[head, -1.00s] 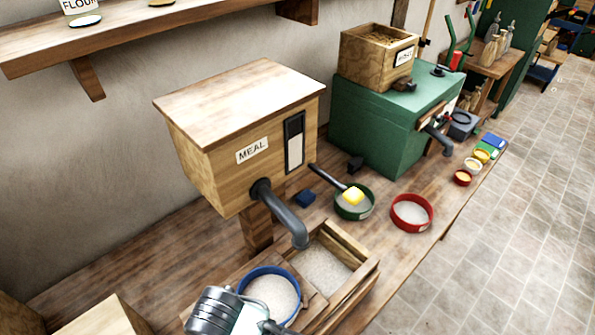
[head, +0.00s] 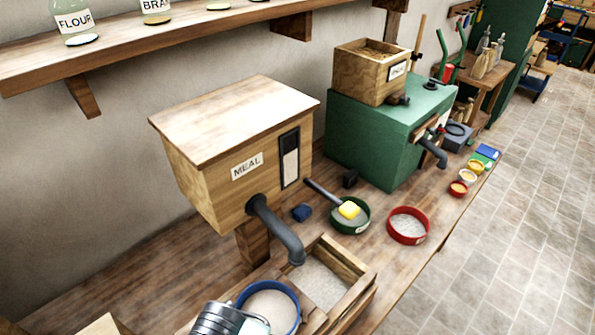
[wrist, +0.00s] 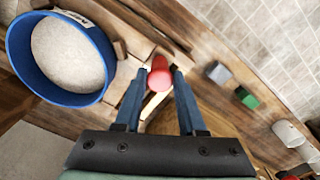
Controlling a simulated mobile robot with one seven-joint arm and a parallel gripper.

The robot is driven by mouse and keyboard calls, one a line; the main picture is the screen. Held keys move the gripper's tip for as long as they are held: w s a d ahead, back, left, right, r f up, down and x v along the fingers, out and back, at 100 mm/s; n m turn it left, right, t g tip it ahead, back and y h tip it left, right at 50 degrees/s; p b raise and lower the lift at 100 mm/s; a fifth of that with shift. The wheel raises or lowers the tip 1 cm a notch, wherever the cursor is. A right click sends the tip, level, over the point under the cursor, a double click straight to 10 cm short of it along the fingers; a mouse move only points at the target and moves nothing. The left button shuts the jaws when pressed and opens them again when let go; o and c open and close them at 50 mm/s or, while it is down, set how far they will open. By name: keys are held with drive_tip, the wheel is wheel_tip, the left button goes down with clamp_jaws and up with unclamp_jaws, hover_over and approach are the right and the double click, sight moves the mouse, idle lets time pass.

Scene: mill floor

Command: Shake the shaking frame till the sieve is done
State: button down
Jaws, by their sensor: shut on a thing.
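The blue sieve (head: 297,301) sits low in the head view, partly cut off by the lower edge. It holds a broad layer of pale meal and also shows in the wrist view (wrist: 104,83). The wooden shaking frame (wrist: 140,45) lies beside and under it. My gripper (wrist: 158,77) is shut on a red knob (wrist: 160,66) at the frame's side, right of the sieve in the wrist view. In the head view its fingertips are out of sight. A wooden bin (head: 352,258) with pale flour inside lies beside and partly under the sieve.
The wooden meal hopper (head: 215,190) stands behind, its grey spout (head: 278,229) reaching over the bin. A green sieve (head: 362,226) with a yellow-headed brush, a red sieve (head: 423,238) and a green mill (head: 375,140) stand farther along the bench. Tiled floor lies at right.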

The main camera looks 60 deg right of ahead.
drive_tip(key=a, duration=0.2)
drive_tip(key=w+a+p, duration=0.1)
drive_tip(key=a, duration=0.2)
drive_tip(key=shift+w+a, duration=0.2)
drive_tip(key=shift+a, duration=0.05)
drive_tip(key=d, duration=0.3)
drive_tip(key=s+d+b, duration=0.1)
drive_tip(key=d, duration=0.2)
drive_tip(key=s+d, duration=0.1)
drive_tip(key=d, duration=0.2)
drive_tip(key=shift+s+d, duration=0.2)
drive_tip(key=shift+d, duration=0.15)
drive_tip(key=w+a+p, duration=0.1)
drive_tip(key=w+a, duration=0.1)
drive_tip(key=a, duration=0.7)
drive_tip(key=shift+w+a, duration=0.2)
drive_tip(key=shift+a, duration=0.15)
drive_tip(key=shift+d, duration=0.1)
